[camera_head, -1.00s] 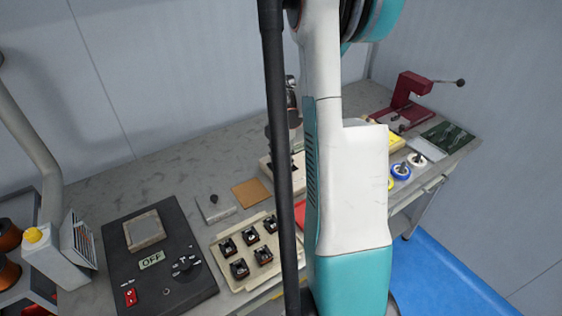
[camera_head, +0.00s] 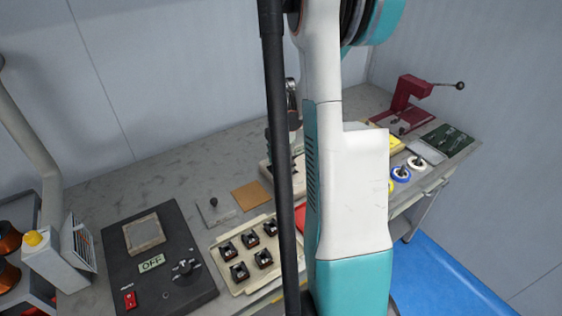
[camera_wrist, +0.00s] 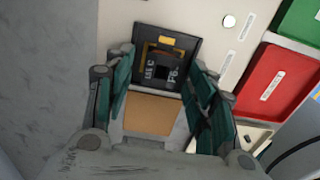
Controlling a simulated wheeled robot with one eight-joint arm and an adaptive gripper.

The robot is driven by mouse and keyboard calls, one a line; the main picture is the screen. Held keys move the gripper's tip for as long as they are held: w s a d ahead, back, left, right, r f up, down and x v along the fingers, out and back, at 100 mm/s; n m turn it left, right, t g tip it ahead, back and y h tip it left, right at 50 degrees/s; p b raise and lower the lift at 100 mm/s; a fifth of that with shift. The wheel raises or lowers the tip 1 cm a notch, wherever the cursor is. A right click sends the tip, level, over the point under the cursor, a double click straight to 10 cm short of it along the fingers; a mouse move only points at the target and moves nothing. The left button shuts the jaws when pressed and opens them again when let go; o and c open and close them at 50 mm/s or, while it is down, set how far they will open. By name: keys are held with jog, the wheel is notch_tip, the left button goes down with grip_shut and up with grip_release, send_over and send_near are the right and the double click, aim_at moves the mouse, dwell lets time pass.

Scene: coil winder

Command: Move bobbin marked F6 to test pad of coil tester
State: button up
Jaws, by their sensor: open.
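The bobbin marked F6 (camera_wrist: 170,62) shows in the wrist view as a black square flange with light lettering and an orange-brown part. It sits by a beige surface, between and just beyond my fingertips. My gripper (camera_wrist: 160,78) is open, its green-padded fingers on either side; I cannot tell whether they touch the bobbin. The coil tester (camera_head: 191,222) is the dark box at the left in the head view, its sign reading OFF. Its grey square test pad (camera_head: 144,233) is bare. My arm hides the bobbin in the head view.
A beige tray (camera_head: 222,268) with several small bobbins stands right of the tester. A tan mat (camera_head: 250,195) lies behind it. Red (camera_wrist: 262,98) and green (camera_wrist: 300,20) bins lie right of my gripper. A red press (camera_head: 405,100) stands at far right.

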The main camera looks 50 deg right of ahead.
notch_tip(320, 180, up, 12)
jog(key=p, duration=0.3)
jog(key=shift+f, duration=0.25)
